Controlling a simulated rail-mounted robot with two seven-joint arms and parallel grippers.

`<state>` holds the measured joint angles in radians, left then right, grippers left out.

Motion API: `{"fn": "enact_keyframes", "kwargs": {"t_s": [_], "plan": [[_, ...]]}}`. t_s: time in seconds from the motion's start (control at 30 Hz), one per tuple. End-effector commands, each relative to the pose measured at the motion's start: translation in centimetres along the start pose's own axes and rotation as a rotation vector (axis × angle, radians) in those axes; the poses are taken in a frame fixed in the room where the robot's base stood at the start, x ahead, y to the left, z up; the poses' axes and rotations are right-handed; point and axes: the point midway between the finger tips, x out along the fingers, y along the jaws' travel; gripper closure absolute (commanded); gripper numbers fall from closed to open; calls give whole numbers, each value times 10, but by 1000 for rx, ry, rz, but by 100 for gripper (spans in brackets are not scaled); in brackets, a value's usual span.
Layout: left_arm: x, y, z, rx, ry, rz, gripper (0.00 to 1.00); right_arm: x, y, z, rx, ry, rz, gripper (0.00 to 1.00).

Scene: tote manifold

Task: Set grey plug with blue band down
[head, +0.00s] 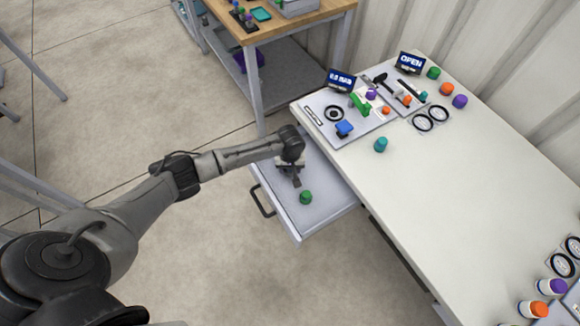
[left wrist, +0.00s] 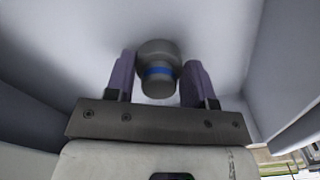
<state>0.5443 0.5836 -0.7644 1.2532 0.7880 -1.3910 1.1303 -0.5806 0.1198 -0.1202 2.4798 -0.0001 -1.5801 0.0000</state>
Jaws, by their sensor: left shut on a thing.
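The grey plug with blue band (left wrist: 158,85) sits between the two fingers of my left gripper (left wrist: 159,74) in the left wrist view. The gripper is shut on it, and the blue band faces the camera. In the head view my left gripper (head: 296,180) points down into the open drawer (head: 325,205), and the plug is hard to make out there. I cannot tell whether the plug touches the drawer floor. My right gripper is not in view.
A green plug (head: 306,197) stands in the drawer near my left gripper. A teal plug (head: 381,145) stands on the white table (head: 440,190) above. A panel (head: 320,120) with fittings lies at the table's far end. The drawer walls are close around the gripper.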

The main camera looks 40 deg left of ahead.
Motion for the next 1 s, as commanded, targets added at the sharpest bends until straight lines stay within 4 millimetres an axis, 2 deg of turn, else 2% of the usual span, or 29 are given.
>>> {"fn": "enact_keyframes", "kwargs": {"t_s": [0.07, 0.1, 0.33, 0.67, 0.77, 1.0], "plan": [[3, 0, 0, 0, -1, 0, 74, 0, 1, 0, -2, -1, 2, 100], [2, 0, 0, 0, -1, 0, 48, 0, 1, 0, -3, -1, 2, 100], [2, 0, 0, 0, -1, -1, 26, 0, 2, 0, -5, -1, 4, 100], [-2, 0, 0, 0, 1, 0, 25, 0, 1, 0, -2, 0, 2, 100], [-16, 0, 0, -1, 0, 1, 25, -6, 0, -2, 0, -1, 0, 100], [-61, 0, 0, 1, 0, 2, 25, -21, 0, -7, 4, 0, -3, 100]]}}
